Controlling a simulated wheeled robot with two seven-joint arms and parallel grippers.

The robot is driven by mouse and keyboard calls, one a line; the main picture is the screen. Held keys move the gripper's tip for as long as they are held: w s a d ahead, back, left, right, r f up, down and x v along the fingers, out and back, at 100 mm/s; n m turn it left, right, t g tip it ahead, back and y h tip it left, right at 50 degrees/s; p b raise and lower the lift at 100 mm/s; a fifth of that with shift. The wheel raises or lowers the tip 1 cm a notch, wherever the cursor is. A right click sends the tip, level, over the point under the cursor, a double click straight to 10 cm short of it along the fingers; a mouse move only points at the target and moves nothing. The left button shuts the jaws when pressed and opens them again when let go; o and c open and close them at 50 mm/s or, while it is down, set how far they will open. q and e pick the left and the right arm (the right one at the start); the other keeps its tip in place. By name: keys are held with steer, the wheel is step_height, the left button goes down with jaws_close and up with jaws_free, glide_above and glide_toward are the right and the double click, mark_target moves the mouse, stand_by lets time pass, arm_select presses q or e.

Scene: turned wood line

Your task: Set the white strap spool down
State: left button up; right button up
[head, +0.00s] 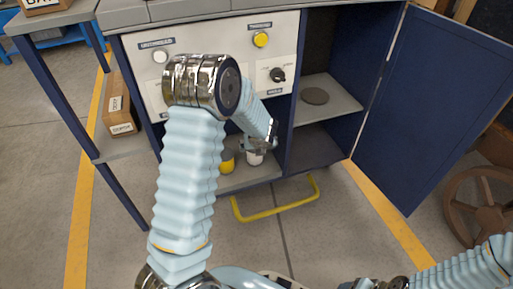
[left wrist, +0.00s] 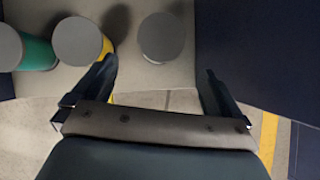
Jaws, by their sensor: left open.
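The white strap spool (head: 254,158) stands upright on the low shelf inside the cabinet, right of a yellow spool (head: 227,163). In the left wrist view a grey round top (left wrist: 162,37), which looks like the white spool, lies ahead of my fingers and between their lines. My left gripper (head: 262,145) reaches into the cabinet at the white spool and partly covers it. In the left wrist view the left gripper (left wrist: 158,85) is open, with nothing visible between its fingers. My right gripper is not in view.
A green spool (left wrist: 38,50) stands left of the yellow one (left wrist: 104,47). The blue cabinet door (head: 430,110) is swung open to the right. A dark disc (head: 314,96) lies on the upper right shelf. A yellow handle (head: 275,212) juts out below the cabinet.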

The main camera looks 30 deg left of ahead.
arm_select(q)
steer(key=s+d+f+n+g+h, duration=0.1)
steer(key=s+d+f+n, duration=0.4)
steer(key=n, duration=0.5)
steer(key=s+d+f+n+g+h, duration=0.2)
steer(key=s+d+f+n+h, duration=0.2)
steer(key=s+d+n, duration=0.5)
steer(key=s+d+f+n+g+h, duration=0.1)
steer(key=s+d+f+n+h, duration=0.2)
steer(key=s+d+f+n, duration=0.3)
steer(key=s+d+n, duration=0.1)
steer(key=s+n, duration=0.4)
steer(key=shift+s+d+f, duration=0.15)
steer(key=shift+d+f, duration=0.1)
steer(key=shift+d, duration=0.15)
